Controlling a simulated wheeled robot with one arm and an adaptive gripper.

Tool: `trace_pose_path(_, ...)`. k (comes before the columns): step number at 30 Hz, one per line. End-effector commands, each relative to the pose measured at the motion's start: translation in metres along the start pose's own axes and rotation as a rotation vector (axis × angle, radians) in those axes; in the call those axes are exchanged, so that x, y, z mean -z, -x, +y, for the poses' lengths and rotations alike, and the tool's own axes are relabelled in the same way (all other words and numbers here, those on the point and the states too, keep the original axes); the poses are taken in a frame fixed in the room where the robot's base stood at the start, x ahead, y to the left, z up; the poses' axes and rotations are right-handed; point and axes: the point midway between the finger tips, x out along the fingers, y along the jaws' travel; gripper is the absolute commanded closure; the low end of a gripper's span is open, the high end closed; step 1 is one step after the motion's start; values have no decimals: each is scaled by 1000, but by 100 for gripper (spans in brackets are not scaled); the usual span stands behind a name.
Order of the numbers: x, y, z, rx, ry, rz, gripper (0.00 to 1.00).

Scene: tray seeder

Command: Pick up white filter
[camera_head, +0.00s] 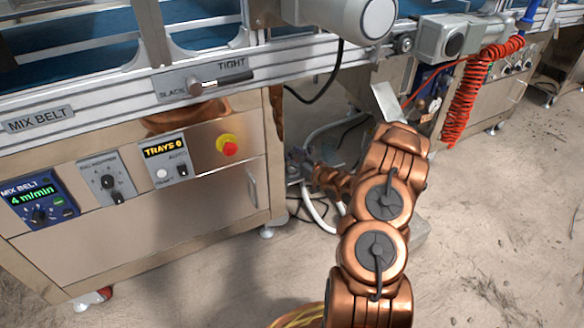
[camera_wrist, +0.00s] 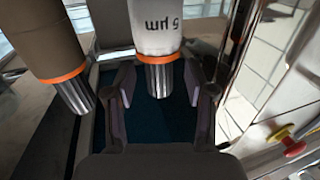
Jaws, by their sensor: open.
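In the wrist view, the white filter (camera_wrist: 157,28) is at the top centre, cut off by the frame edge. It has an upside-down "5 µm" marking, an orange ring and a ribbed metal end. My gripper (camera_wrist: 160,84) is open, with one finger to each side of the ribbed end in the picture. I see no clear contact with either finger, and the depth between them is hard to judge. The filter does not show in the head view.
A brown filter (camera_wrist: 45,42) with an orange ring stands close by at the left. A red knob on a yellow base (camera_wrist: 288,143) is at the lower right. In the head view, the mix belt cabinet (camera_head: 150,225) is at the left, and open floor (camera_head: 500,220) lies at the right.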

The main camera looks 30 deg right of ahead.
Motion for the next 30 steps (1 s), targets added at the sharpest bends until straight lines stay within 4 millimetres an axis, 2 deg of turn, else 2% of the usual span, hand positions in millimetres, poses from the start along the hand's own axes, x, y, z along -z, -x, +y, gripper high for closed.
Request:
trace_pose_path(10,0,-6,0,-1,-1,1,46)
trace_pose_path(26,0,-5,0,-1,-1,1,100)
trace_pose_path(30,0,-5,0,-1,-1,1,100)
